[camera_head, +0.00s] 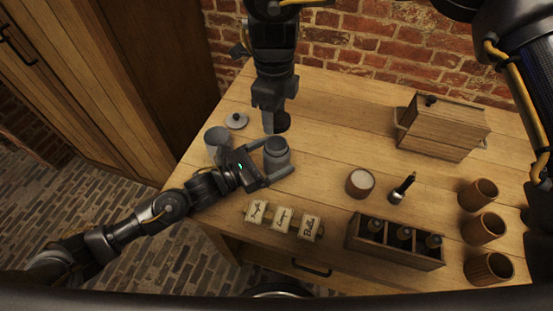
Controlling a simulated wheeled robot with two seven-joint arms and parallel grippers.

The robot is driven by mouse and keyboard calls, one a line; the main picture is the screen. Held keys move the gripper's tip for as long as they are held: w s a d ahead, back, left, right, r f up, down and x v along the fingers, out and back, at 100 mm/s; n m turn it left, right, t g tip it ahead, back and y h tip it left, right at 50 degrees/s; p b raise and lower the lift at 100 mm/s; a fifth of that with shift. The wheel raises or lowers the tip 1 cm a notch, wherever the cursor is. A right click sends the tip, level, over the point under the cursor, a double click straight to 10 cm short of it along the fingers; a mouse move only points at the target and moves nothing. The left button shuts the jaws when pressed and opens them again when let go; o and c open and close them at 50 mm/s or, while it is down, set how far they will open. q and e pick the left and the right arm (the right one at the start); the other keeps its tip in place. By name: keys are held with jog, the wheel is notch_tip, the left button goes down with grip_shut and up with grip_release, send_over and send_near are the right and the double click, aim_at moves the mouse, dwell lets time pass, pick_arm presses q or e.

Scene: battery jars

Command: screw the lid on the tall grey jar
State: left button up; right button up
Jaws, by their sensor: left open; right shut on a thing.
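A grey jar (277,155) stands near the table's left front edge. My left gripper (270,161) is open, with its fingers on either side of this jar; I cannot tell whether they touch it. A second grey jar (215,138) stands to its left, partly hidden behind my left gripper and wrist. I cannot tell for sure which jar is the tall one. A grey lid (237,120) with a knob lies on the table behind the jars. My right gripper (273,122) points down just behind and above the first jar, shut on a small dark piece (282,123) that is hard to make out.
Three lettered blocks (283,219) lie at the front edge. A wooden crate (398,252) of dark bottles, a pale-topped round jar (360,183), a dark tool (402,188), wooden cups (478,194) and a wooden box (440,125) stand to the right. The table's middle is clear.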

pick_arm(q)
jog(key=shift+w+d, duration=0.35)
jog(key=shift+d, duration=0.2)
jog(key=c, duration=1.5)
jog(key=shift+o, duration=0.2)
pick_arm(e)
jog(key=shift+a+f, duration=0.1)
jog(key=shift+f, duration=2.4)
